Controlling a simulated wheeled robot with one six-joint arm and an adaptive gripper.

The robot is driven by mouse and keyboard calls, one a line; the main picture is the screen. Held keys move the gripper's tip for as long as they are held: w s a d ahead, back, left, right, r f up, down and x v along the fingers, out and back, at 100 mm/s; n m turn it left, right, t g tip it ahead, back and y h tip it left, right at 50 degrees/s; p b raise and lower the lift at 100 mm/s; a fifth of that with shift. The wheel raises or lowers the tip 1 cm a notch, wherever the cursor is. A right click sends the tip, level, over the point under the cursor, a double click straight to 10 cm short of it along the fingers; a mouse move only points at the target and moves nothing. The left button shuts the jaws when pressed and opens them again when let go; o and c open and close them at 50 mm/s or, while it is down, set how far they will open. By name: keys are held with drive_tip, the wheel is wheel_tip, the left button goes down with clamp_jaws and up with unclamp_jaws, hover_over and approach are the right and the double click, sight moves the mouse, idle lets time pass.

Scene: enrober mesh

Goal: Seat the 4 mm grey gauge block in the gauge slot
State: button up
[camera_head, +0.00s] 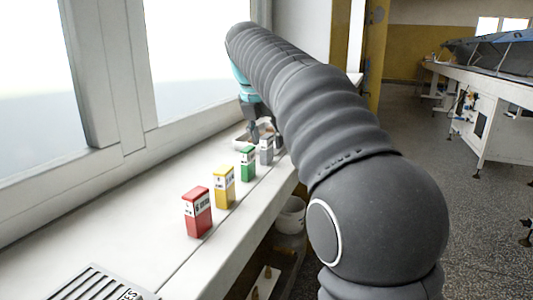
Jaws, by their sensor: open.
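The grey gauge block (266,150) stands upright on the white sill at the far end of a row of coloured blocks. My gripper (260,130) is open at the far end of the sill, close to the grey block in the picture. It is small and partly hidden by my arm, so I cannot tell whether it touches the block or sits behind it. The block's label is too small to read. I cannot make out the gauge slot for certain.
Green (247,164), yellow (224,187) and red (197,212) blocks stand upright along the white sill (120,225). A slatted dark-and-white piece (98,284) lies at the near left. A white bucket (290,215) is below the sill. Windows border the left side.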

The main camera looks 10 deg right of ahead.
clamp_jaws()
drive_tip(key=shift+r, duration=0.1)
idle(0.3)
